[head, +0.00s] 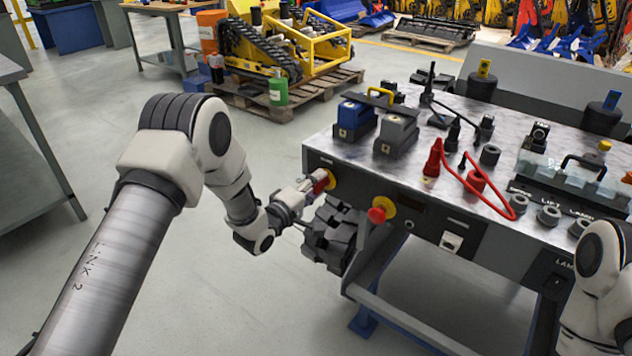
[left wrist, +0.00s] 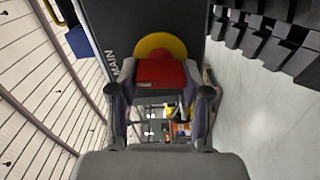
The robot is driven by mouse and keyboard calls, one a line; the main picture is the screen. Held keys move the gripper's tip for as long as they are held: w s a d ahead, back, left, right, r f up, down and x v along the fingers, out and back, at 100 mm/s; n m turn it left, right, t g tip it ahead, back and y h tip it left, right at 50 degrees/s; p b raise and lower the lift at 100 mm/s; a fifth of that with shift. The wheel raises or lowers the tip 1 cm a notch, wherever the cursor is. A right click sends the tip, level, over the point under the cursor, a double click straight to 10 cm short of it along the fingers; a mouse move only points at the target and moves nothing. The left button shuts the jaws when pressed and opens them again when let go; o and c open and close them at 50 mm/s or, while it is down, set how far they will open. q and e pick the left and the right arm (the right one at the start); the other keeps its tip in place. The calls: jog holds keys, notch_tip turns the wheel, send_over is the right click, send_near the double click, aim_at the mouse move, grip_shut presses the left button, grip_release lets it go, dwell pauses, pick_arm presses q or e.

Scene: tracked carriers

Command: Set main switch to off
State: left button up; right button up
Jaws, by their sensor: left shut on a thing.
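The main switch (head: 321,186) is a red handle on a yellow round plate, on the dark front panel at the bench's left end. My left gripper (head: 312,187) is shut on the red handle. In the left wrist view its two fingers (left wrist: 161,98) stand on either side of the handle. My right arm shows at the lower right of the head view, but its gripper is out of the frame.
A red mushroom button (head: 377,215) on a yellow plate sits right of the switch. Blue (head: 355,118) and grey (head: 397,132) battery blocks and a red cable (head: 485,190) are on the bench top. Black track pieces (head: 330,235) are close below my left gripper. Open floor lies left.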

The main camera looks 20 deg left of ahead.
pick_arm(q)
jog(key=shift+n, duration=0.8)
jog(key=o, duration=1.2)
jog(key=shift+c, duration=0.2)
jog(key=v, duration=1.2)
jog(key=shift+f, duration=0.1)
